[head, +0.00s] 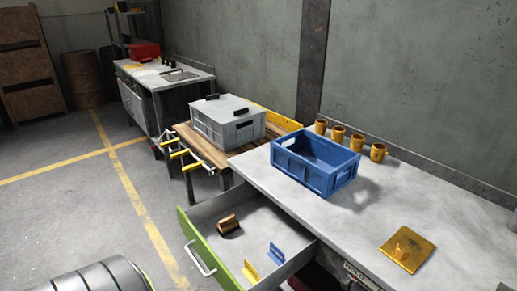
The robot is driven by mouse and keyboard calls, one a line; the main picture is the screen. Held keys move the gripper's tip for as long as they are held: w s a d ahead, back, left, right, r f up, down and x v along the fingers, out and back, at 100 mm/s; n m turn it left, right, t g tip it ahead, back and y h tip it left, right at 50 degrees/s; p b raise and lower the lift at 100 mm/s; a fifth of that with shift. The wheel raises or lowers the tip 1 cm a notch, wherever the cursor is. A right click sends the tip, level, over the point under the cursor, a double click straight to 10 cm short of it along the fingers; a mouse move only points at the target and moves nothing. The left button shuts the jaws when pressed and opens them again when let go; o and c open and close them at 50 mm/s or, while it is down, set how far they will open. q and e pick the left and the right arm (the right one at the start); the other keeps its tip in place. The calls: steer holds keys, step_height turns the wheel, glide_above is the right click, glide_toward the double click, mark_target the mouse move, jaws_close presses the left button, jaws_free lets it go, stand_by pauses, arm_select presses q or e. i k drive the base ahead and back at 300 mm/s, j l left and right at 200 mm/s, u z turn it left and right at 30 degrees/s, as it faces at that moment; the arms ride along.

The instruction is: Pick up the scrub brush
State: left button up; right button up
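A small brown wooden block with a dark underside, which looks like the scrub brush (229,223), lies in the open drawer (203,254) toward its far left part. The drawer has a green front and a grey handle, and it is pulled out from under the grey worktable (345,220). The brush is too small for me to make out its bristles. Neither of my grippers is in view, and nothing touches the brush.
A blue piece (276,254) and a yellow piece (250,271) are also in the drawer. A grey lidded box (228,128) is behind.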

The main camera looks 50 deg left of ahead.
mark_target(228, 224)
steer(key=u, duration=1.7)
steer(key=i+j+z, duration=0.4)
steer(key=z, duration=0.2)
